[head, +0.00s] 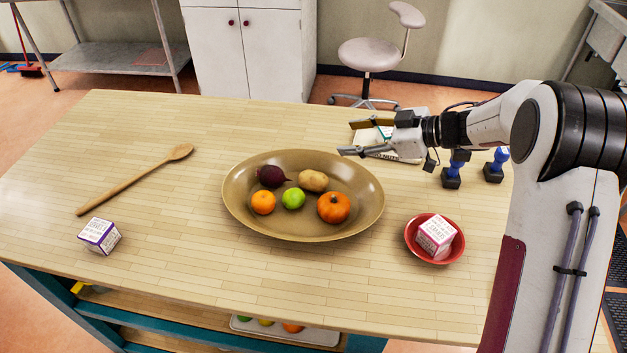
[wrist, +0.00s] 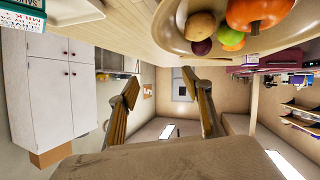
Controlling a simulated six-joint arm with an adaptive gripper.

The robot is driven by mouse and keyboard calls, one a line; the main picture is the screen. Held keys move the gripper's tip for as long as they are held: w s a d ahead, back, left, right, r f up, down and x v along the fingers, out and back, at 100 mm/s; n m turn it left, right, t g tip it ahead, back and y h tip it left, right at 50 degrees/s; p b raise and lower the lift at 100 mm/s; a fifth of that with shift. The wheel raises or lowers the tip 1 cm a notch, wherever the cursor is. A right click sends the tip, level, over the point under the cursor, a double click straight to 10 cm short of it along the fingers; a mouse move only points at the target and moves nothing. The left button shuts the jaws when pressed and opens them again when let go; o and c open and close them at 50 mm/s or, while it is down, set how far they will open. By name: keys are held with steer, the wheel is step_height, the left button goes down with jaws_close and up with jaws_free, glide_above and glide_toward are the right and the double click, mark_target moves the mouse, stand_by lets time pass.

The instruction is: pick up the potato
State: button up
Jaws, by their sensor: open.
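The potato (head: 313,180) is tan and oval. It lies in a large brown oval dish (head: 303,234) on the wooden table, at the back of the dish's middle. Around it in the dish are a dark purple beet (head: 271,176), an orange fruit (head: 263,202), a green lime (head: 293,199) and an orange pumpkin (head: 334,207). My gripper (head: 347,138) is open and empty, above the table behind and to the right of the dish, apart from the potato. In the wrist view the potato (wrist: 200,25) shows at the top, beyond my open fingers (wrist: 170,92).
A red bowl (head: 412,246) holding a small carton (head: 436,236) stands right of the dish. A wooden spoon (head: 136,182) and another carton (head: 99,236) lie left. A white box (head: 399,156) and blue-and-black items (head: 452,172) are near my arm. The table's left is mostly free.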

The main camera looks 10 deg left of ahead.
mark_target(323, 177)
steer(key=s+f+g, duration=0.1)
steer(key=f, duration=0.1)
steer(key=s+f+n+g, duration=0.1)
steer(key=s+f, duration=0.1)
steer(key=s+f+g, duration=0.2)
steer(key=shift+a+f+y, duration=0.1)
steer(key=shift+a+y, duration=0.15)
steer(key=shift+y, duration=0.05)
steer(key=shift+a, duration=0.1)
steer(key=shift+x, duration=1.25)
steer(key=shift+x, duration=2.6)
steer(key=c, duration=0.9)
